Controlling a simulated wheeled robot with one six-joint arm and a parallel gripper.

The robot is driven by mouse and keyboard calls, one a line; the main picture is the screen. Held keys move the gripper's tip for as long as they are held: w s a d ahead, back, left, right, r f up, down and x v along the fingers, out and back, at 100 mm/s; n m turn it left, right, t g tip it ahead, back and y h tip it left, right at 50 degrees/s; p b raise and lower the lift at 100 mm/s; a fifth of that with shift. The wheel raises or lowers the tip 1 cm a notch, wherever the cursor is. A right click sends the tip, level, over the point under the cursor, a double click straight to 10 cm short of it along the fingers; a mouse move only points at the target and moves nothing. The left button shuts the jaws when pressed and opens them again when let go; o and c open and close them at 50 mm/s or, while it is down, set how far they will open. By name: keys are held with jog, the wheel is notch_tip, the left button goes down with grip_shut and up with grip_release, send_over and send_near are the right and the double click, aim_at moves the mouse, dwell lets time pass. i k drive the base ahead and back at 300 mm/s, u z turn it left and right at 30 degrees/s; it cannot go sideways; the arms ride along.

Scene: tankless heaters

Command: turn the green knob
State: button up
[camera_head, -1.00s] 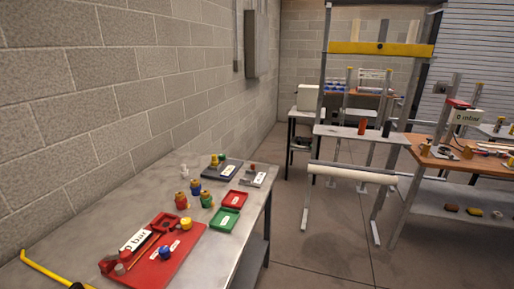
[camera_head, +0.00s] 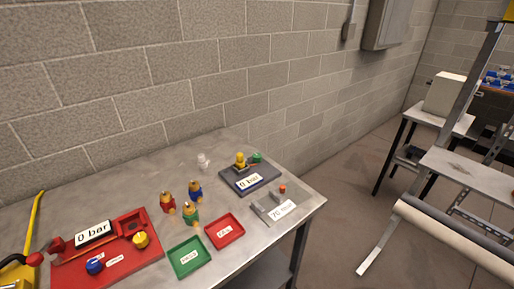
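A small green knob (camera_head: 257,157) sits at the back right corner of a dark grey device (camera_head: 262,184) on the metal workbench (camera_head: 130,177). A yellow knob (camera_head: 240,159) stands just left of it on the same device. I cannot make out my gripper in this view, and nothing is seen touching the green knob.
A red unit (camera_head: 139,266) with blue and yellow knobs is at the front left. A yellow-handled tool (camera_head: 35,225) is at the left edge. Open floor (camera_head: 345,215) lies right of the bench.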

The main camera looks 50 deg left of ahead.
aim_at(257, 156)
jog(key=u, duration=0.75)
jog(key=i, duration=1.1)
jog(key=u, duration=1.55)
jog(key=i, duration=0.5)
jog(key=u, duration=0.3)
